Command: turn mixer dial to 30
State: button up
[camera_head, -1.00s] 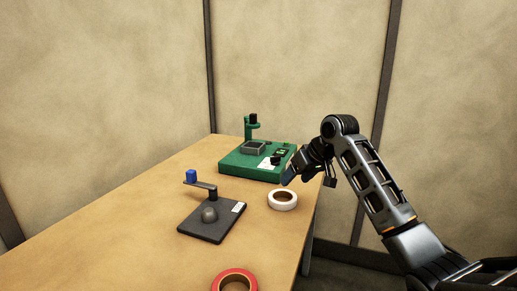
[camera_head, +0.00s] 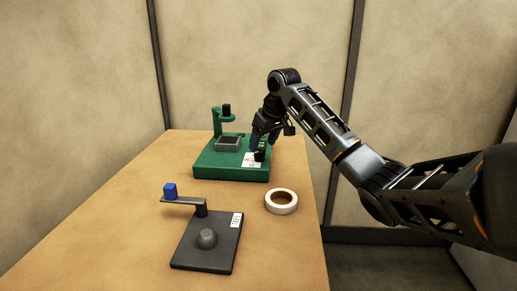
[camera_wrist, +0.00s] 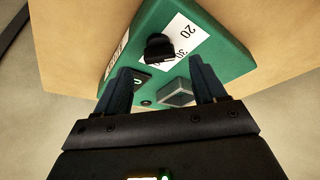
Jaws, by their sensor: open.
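The green mixer (camera_head: 228,172) stands at the far end of the table. Its black dial (camera_head: 259,155) is at the front right, beside a white scale card. In the wrist view the dial (camera_wrist: 160,47) shows beyond my fingertips, with "20" and "30" readable on the card (camera_wrist: 186,42); I cannot tell which mark it points to. My gripper (camera_head: 263,141) is over the mixer's right side, close to the dial. In the wrist view my gripper (camera_wrist: 163,82) is open, with two dark blue fingers apart and nothing between them at the tips.
A white tape roll (camera_head: 281,202) lies in front of the mixer. A dark plate (camera_head: 190,255) with a grey dome and a blue-tipped arm stands nearer. The mixer carries a grey tray (camera_head: 228,142) and a green post (camera_head: 217,120). The table's right edge is close.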

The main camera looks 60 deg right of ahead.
aim_at(260, 151)
jog(key=shift+x, duration=1.9)
jog(key=shift+c, duration=0.5)
jog(key=c, duration=1)
jog(key=shift+o, duration=0.2)
